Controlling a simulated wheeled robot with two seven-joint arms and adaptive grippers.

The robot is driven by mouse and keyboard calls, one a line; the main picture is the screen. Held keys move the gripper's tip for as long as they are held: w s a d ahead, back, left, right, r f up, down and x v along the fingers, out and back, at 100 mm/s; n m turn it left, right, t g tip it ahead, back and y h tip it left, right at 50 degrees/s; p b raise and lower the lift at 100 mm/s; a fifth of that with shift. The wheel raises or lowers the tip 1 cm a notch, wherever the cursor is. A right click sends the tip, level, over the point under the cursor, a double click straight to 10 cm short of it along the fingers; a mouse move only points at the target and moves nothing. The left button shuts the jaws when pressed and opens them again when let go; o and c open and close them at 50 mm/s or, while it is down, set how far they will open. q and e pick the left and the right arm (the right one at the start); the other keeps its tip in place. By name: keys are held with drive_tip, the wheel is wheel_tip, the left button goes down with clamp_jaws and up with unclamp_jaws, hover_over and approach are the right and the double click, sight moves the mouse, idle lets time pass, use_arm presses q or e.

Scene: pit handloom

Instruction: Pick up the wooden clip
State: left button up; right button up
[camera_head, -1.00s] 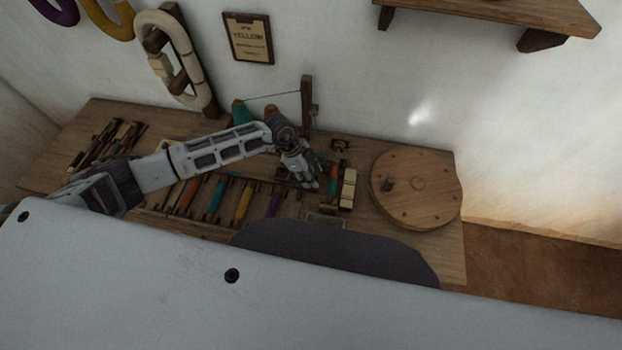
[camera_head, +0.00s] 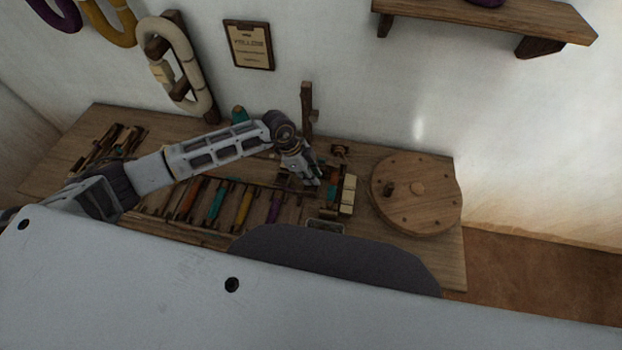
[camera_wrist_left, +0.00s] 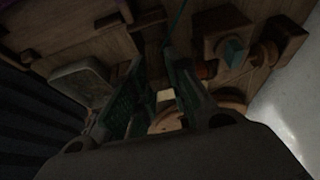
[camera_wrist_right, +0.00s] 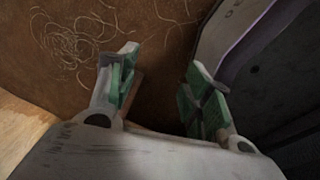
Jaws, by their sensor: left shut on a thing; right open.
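My left gripper (camera_head: 312,178) is over the right part of the bench, by the end of the tool row. In the left wrist view, its green-padded fingers (camera_wrist_left: 158,95) are closed in on a small pale wooden piece (camera_wrist_left: 165,122), which looks like the wooden clip. Most of it is hidden by the fingers and the dark picture, and I cannot tell whether it is clear of the bench. My right gripper (camera_wrist_right: 158,85) is open and empty above a brown floor with pale thread-like marks; it does not show in the head view.
A round wooden disc (camera_head: 428,215) lies at the right end of the bench (camera_head: 70,150). Cream blocks (camera_head: 348,195) stand close right of my left gripper. A wooden post (camera_head: 306,110) rises behind it. Bobbins, including a yellow one (camera_head: 243,205), lie in a row to its left.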

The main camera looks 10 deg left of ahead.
use_arm(q)
wheel_tip(320, 180, up, 6)
drive_tip(key=shift+r, duration=0.55)
use_arm(e)
drive_tip(key=shift+a, duration=0.9)
drive_tip(key=shift+d, duration=0.4)
use_arm(q)
drive_tip(key=shift+s, duration=0.1)
use_arm(e)
drive_tip(key=shift+r, duration=0.15)
